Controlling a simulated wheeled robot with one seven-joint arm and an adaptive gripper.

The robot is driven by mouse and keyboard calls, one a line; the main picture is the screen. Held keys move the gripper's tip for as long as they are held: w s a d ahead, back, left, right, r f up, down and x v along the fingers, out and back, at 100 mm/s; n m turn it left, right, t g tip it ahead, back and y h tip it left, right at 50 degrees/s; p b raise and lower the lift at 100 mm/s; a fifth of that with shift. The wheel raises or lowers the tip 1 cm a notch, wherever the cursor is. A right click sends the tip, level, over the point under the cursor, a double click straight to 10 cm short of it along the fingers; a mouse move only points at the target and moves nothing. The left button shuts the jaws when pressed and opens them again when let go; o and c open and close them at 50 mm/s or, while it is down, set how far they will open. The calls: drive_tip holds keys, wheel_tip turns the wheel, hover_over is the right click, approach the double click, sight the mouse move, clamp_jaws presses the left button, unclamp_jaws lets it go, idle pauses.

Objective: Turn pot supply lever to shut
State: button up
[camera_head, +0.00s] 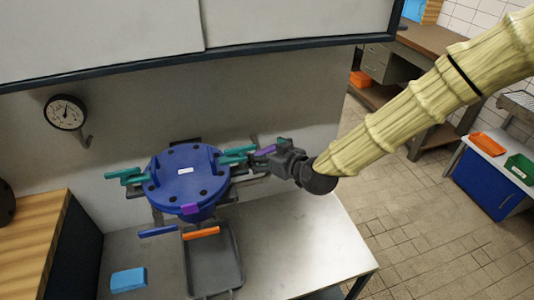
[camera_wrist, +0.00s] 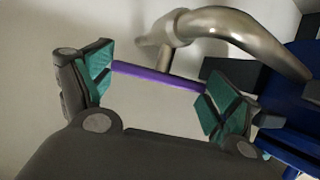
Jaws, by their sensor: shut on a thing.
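A purple lever (camera_head: 265,151) sits at the right of the round blue pot (camera_head: 187,178). In the wrist view the purple lever (camera_wrist: 158,77) is a straight bar on a short stem from a curved metal pipe (camera_wrist: 205,28). My gripper (camera_head: 268,155) reaches in from the right and is shut on the purple lever. In the wrist view my gripper (camera_wrist: 155,85) has a teal pad at each end of the bar. The bar spans the space between the pads. Any marking for the shut position cannot be made out.
Teal handles (camera_head: 123,174) stick out from the pot's left. A dark tray (camera_head: 232,285), a blue bar (camera_head: 158,231), an orange bar (camera_head: 202,232) and a light blue block (camera_head: 128,280) are below it. A gauge (camera_head: 65,112) is on the wall. The bench (camera_head: 315,250) is clear at right.

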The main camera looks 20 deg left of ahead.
drive_tip(key=shift+m+t+h, duration=0.4)
drive_tip(key=shift+t, duration=0.1)
drive_tip(key=o, duration=0.8)
drive_tip(key=shift+n+g+y, duration=0.4)
drive_tip(key=shift+n+y, duration=0.1)
drive_tip(key=shift+w+n+g+y, duration=0.1)
drive_tip(key=shift+n+g+y, duration=0.3)
drive_tip(key=shift+n+g, duration=0.3)
drive_tip(key=shift+d+n+g+p, duration=0.1)
drive_tip(key=shift+n+g+p, duration=0.2)
